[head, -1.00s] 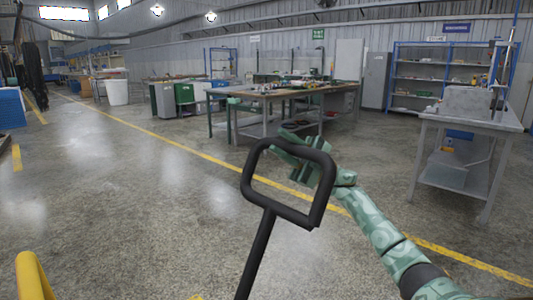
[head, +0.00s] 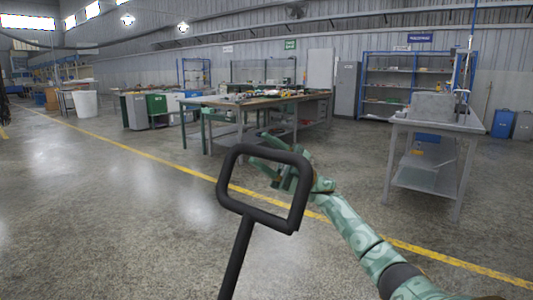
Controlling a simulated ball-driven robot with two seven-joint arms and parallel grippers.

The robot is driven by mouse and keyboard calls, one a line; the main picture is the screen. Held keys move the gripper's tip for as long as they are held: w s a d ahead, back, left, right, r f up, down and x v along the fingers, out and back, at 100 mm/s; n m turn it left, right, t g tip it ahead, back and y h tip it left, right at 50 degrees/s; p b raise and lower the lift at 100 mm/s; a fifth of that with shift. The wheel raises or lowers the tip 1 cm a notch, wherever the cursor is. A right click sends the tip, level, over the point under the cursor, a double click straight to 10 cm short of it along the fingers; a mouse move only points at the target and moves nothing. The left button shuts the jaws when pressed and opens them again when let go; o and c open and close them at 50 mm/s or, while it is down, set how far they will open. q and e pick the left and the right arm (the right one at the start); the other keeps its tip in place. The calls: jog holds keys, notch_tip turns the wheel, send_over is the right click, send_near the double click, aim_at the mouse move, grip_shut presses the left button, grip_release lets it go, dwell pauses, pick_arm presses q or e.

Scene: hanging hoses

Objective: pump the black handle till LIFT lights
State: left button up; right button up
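The black handle (head: 229,177) is a rounded rectangular loop on a straight black shaft (head: 236,258), slightly tilted, in the lower middle of the head view. My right gripper (head: 262,151), green, is at the loop's upper right, behind its bars. Its two fingers look spread apart and point up and left. One shows through the loop and one rises above the top bar. I cannot tell whether they touch the handle. My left gripper is not in view. No LIFT light shows.
A long workbench (head: 250,99) stands beyond the handle. A grey table (head: 424,182) with a metal block stands at the right, with blue shelves (head: 408,70) behind. A yellow floor line (head: 150,155) crosses the open concrete floor.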

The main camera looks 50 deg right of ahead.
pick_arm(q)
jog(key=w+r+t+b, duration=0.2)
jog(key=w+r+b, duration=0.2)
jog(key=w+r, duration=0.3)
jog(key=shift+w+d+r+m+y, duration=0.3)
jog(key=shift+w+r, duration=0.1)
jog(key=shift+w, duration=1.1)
pick_arm(e)
jog(key=v, duration=1.6)
jog(key=shift+s+d, duration=0.1)
jog(key=shift+s, duration=0.05)
